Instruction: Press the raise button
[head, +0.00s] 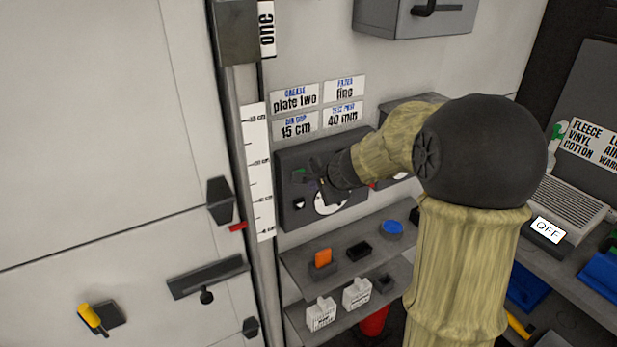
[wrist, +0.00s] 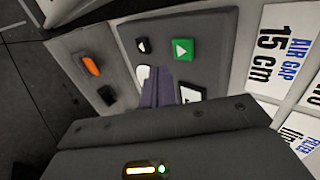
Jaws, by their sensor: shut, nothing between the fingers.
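A dark control panel (head: 293,215) is on the wall below the paper labels. In the wrist view the panel (wrist: 215,40) has a green button with a white triangle (wrist: 182,50), a black button with a white triangle (wrist: 191,93) and a small black-and-white control (wrist: 142,45). I cannot tell for sure which is the raise button. A white round dial (wrist: 143,74) is partly hidden by my gripper (wrist: 157,84). My gripper is shut and empty, its fingertips in front of the panel between the dial and the black button. Contact cannot be told.
A vertical scale (head: 257,170) stands left of the panel. Labels such as "15 cm" (head: 296,127) are above it. A shelf (head: 300,258) below holds an orange piece (head: 322,258) and a blue disc (head: 393,227). A grey box (head: 415,20) hangs above right.

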